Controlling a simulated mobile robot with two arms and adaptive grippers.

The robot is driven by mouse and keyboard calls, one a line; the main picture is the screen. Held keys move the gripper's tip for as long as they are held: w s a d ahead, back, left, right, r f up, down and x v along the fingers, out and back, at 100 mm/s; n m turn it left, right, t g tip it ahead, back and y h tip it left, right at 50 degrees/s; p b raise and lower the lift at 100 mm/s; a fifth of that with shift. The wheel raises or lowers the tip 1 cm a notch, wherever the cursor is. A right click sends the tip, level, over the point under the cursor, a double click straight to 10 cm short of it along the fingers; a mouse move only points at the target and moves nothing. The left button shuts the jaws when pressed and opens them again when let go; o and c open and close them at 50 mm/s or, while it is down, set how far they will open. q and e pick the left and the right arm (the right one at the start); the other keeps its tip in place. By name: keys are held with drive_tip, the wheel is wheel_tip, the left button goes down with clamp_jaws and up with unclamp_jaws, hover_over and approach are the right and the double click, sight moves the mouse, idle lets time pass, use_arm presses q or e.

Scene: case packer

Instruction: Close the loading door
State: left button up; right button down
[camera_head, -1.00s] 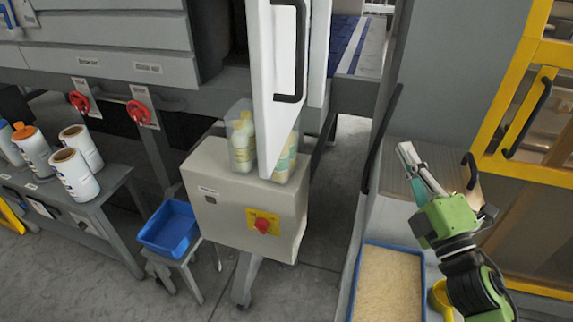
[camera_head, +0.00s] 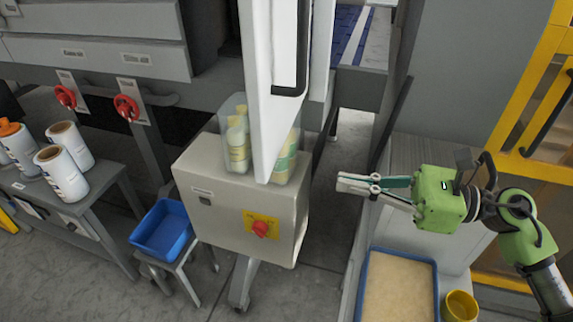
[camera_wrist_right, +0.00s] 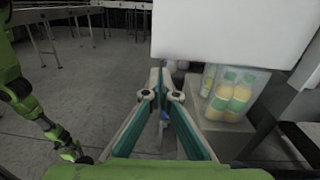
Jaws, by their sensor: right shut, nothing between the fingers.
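The white loading door (camera_head: 266,95) hangs swung out toward me in the head view, seen nearly edge-on, with a black handle (camera_head: 302,50) on its right face. My right gripper (camera_head: 342,185) is shut and empty, to the right of the door's lower end and apart from it, pointing left. In the right wrist view the shut fingertips (camera_wrist_right: 160,72) are in front of a white panel (camera_wrist_right: 230,30), which appears to be the door's lower part. The left gripper is not in view.
Under the door, a beige control box (camera_head: 235,205) with a red knob carries a clear bin (camera_head: 236,145) of bottles. A blue-rimmed tray (camera_head: 398,254) and a yellow cup (camera_head: 459,305) are below my right arm. A yellow frame (camera_head: 525,110) stands at the right.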

sight(270, 168)
drive_tip(key=p+x, duration=0.1)
drive_tip(key=x, duration=0.2)
drive_tip(key=p+x, duration=0.2)
drive_tip(key=x, duration=0.1)
drive_tip(key=p+x, duration=0.2)
drive_tip(key=x, duration=0.2)
drive_tip(key=shift+r, duration=0.3)
drive_tip(key=shift+w+a+f, duration=0.2)
drive_tip(key=shift+w+a, duration=0.05)
drive_tip(key=shift+a, duration=0.45)
drive_tip(key=shift+a, duration=0.1)
